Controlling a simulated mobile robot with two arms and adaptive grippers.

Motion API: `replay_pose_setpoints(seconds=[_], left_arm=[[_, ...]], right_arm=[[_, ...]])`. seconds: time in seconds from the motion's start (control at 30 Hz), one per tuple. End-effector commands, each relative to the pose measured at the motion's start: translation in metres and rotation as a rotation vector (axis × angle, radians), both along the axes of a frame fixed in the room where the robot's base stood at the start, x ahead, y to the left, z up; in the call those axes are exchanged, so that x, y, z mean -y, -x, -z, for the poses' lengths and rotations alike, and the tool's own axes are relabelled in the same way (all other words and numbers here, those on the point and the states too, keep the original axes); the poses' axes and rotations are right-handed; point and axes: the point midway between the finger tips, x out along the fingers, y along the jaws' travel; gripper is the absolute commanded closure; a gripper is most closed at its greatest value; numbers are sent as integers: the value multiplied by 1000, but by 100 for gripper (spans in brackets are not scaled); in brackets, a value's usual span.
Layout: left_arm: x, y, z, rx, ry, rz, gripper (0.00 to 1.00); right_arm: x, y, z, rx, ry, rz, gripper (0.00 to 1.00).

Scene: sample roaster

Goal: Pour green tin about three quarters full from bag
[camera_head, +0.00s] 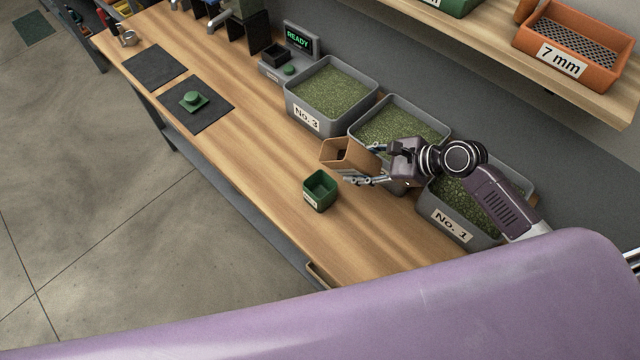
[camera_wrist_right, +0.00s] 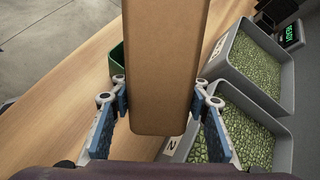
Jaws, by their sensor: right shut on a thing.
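My right gripper (camera_head: 368,164) is shut on a brown paper bag (camera_head: 347,156), one finger on each side. The bag is tilted, with its open mouth toward the left, above the bench and up and to the right of the green tin in the head view. In the right wrist view the bag (camera_wrist_right: 163,70) fills the middle between the fingers. The open square green tin (camera_head: 320,190) stands upright on the wooden bench; its inside looks empty from here. In the right wrist view only a strip of the tin (camera_wrist_right: 117,62) shows behind the bag. My left gripper is not in view.
Grey bins of green beans, No. 3 (camera_head: 330,90), a middle one (camera_head: 403,122) and No. 1 (camera_head: 470,208), line the back of the bench. A green lid (camera_head: 194,101) lies on a dark mat (camera_head: 212,121). A scale reading READY (camera_head: 290,64) stands behind. Bench space left of the tin is clear.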

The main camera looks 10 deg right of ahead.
Motion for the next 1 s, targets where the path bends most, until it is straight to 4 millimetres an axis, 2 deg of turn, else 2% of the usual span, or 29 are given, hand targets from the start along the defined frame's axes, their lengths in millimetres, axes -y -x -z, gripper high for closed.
replay_pose_setpoints(seconds=[0.37, 0.6, 1.0], left_arm=[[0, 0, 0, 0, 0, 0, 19], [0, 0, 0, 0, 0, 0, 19], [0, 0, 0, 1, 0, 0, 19]], right_arm=[[1, 0, -6, -6, 49, -2, 84], [2, 0, -1, -9, 51, 1, 84], [1, 0, -4, -10, 67, -2, 84]])
